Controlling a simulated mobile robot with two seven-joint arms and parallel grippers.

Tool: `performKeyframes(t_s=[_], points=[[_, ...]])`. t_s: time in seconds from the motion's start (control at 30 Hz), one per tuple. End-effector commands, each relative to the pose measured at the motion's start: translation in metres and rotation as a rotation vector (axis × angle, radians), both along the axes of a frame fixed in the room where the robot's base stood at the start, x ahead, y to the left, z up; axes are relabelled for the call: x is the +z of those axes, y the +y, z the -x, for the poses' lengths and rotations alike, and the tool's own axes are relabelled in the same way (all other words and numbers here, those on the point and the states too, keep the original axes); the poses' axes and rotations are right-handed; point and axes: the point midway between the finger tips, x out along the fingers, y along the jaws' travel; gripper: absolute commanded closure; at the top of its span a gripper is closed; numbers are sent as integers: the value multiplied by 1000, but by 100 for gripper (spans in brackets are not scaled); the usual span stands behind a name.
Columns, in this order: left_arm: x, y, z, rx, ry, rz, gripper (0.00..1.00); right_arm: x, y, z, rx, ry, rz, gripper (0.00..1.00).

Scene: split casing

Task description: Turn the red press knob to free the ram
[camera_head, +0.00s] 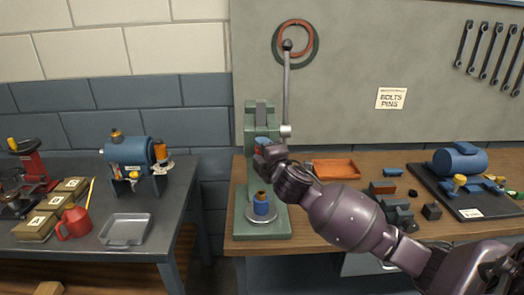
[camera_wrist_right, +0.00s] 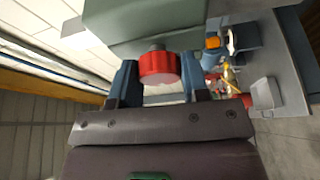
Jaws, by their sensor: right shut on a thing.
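The green press (camera_head: 262,120) stands on the wooden bench, with a long lever and a dark ball at its top. The red press knob (camera_wrist_right: 158,66) sits on a dark shaft under the green press body (camera_wrist_right: 140,22) in the right wrist view. My right gripper (camera_wrist_right: 158,80) is shut on the knob, one blue finger on each side. In the head view my right gripper (camera_head: 262,148) is at the press and mostly hides the knob. A blue cylinder with a brass top (camera_head: 261,204) stands on the round press plate below. My left gripper is out of view.
An orange tray (camera_head: 335,169) and dark grey blocks (camera_head: 398,212) lie right of the press, near my right arm. A blue motor casing (camera_head: 460,161) rests on a black mat further right. The left bench holds a grey tray (camera_head: 125,229) and a red can (camera_head: 74,222).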

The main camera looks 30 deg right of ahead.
Motion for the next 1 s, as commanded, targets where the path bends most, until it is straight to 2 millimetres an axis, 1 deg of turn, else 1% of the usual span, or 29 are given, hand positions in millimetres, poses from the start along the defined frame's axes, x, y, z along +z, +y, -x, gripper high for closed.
performKeyframes(t_s=[0.3,0.73,0.77,0.8,0.9,1.0], points=[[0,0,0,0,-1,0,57,0,0,0,0,45,71,81],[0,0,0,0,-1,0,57,0,0,0,0,48,77,81],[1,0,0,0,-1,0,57,0,0,0,0,48,77,56],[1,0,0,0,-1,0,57,0,0,0,0,48,77,50],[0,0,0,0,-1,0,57,0,0,0,0,48,76,35],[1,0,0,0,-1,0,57,0,0,0,0,48,76,35]])
